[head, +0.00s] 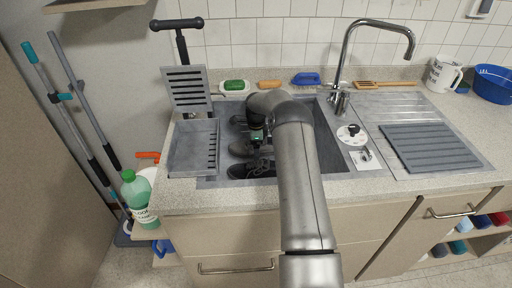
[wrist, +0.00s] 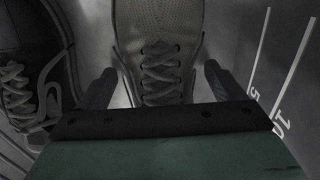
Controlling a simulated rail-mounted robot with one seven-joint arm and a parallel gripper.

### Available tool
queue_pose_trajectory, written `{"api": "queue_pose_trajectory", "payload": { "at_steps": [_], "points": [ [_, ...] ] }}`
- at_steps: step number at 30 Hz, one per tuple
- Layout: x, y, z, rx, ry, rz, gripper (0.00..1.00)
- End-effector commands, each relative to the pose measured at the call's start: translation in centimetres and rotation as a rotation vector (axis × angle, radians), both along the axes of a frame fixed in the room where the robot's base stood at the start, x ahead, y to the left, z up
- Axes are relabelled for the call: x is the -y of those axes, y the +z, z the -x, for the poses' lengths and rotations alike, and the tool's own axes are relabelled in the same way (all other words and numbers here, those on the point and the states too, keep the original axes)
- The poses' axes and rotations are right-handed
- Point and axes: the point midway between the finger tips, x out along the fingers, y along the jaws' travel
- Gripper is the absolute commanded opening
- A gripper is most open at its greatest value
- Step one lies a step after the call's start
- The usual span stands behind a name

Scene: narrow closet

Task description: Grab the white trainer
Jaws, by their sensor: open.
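A pale laced trainer (wrist: 158,22), which looks like the white trainer, lies in the sink. In the wrist view it is at the top centre, its laces between the two fingers of my gripper (wrist: 159,70). The fingers are apart, one on each side of the shoe; I cannot tell whether they touch it.
The sink (head: 331,160) has steep walls around the shoes. Another shoe (head: 238,120) lies towards the back. A tall tap (head: 345,60) stands behind right. A grey rack (head: 193,148) sits on the left edge. The drainboard (head: 420,145) is at right.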

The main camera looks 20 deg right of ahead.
Motion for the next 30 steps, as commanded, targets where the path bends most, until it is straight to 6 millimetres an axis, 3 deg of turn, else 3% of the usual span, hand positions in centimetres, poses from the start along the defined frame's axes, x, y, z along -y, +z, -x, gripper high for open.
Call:
{"api": "queue_pose_trajectory", "payload": {
  "at_steps": [3, 9, 22, 27, 30],
  "points": [
    [0.0, 0.0, 0.0, 0.001, 0.000, 0.000, 0.89],
    [0.0, 0.0, 0.0, 0.000, 0.001, 0.000, 0.33],
    [0.0, 0.9, -0.1, 0.003, 0.001, 0.001, 0.32],
    [0.0, 3.2, -0.1, 0.004, 0.002, 0.003, 0.32],
    [0.9, 5.2, 1.3, 0.004, -0.001, 0.004, 0.32]
  ]
}}
